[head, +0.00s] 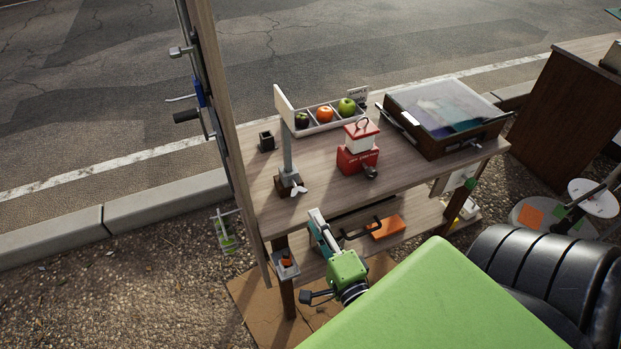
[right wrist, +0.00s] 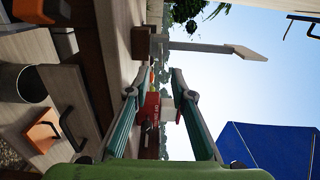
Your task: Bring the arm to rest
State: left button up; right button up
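My right gripper (head: 318,220) is at the front edge of the wooden table (head: 408,176), to the left of a drawer handle. Its green body is below the tabletop edge and its fingers point up toward the table. In the right wrist view the two teal fingers (right wrist: 154,85) stand apart with nothing held between them. A red box with a white top (right wrist: 152,112) shows beyond the gap, apart from the fingers. My left gripper is not in view.
On the table are the red and white box (head: 357,160), a fruit tray (head: 333,127) with three fruits, a grey post (head: 288,150) and a glass-lidded case (head: 440,120). An orange item (head: 387,228) lies on the lower shelf. A black seat (head: 535,270) is at right.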

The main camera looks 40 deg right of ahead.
jog(key=shift+s, duration=0.3)
jog(key=shift+a, duration=0.1)
